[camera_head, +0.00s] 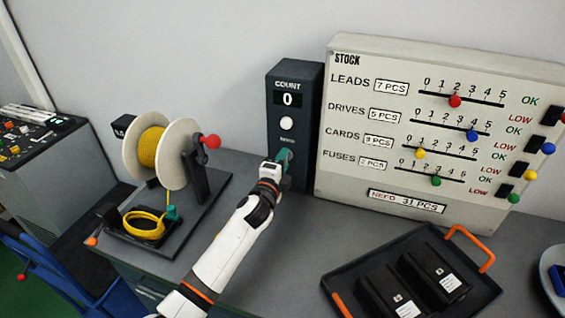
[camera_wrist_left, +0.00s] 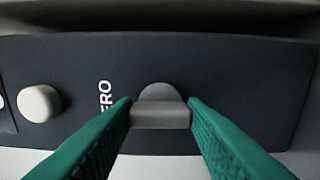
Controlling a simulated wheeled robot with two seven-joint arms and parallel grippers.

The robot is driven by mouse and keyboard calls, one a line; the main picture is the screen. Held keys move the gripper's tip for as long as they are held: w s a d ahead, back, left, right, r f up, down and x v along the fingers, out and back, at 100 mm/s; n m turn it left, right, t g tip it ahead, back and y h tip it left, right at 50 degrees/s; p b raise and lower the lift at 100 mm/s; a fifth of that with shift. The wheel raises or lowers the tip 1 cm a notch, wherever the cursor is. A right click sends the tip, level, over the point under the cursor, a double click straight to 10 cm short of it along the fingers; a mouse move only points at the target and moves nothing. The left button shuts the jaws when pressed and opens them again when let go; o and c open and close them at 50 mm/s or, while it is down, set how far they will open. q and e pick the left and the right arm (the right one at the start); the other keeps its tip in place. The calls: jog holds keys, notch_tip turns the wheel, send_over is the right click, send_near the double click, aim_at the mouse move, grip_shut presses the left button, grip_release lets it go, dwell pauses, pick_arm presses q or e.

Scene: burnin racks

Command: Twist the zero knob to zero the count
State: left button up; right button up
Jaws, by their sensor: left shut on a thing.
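The dark count box (camera_head: 295,84) stands upright on the bench against the wall. Its display (camera_head: 288,100) reads 0, and a white round button (camera_head: 286,123) sits below it. My left gripper (camera_head: 284,156) is at the lower front of the box. In the left wrist view, its two green fingers (camera_wrist_left: 160,115) are on either side of the grey zero knob (camera_wrist_left: 160,108), shut on it. The knob's flat grip lies across between the fingers. The lettering beside it is partly hidden by a finger. In the head view the gripper hides the knob. My right gripper is not in view.
A stock board (camera_head: 400,190) with coloured sliders stands right of the box. A wire spool (camera_head: 150,152) on a stand is at the left. A black tray (camera_head: 330,284) with orange handles holds dark boxes at the front right.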

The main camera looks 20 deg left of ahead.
pick_arm(q)
jog(key=o, duration=1)
jog(key=s+b, duration=0.2)
jog(key=s, duration=1)
jog(key=shift+a, duration=0.2)
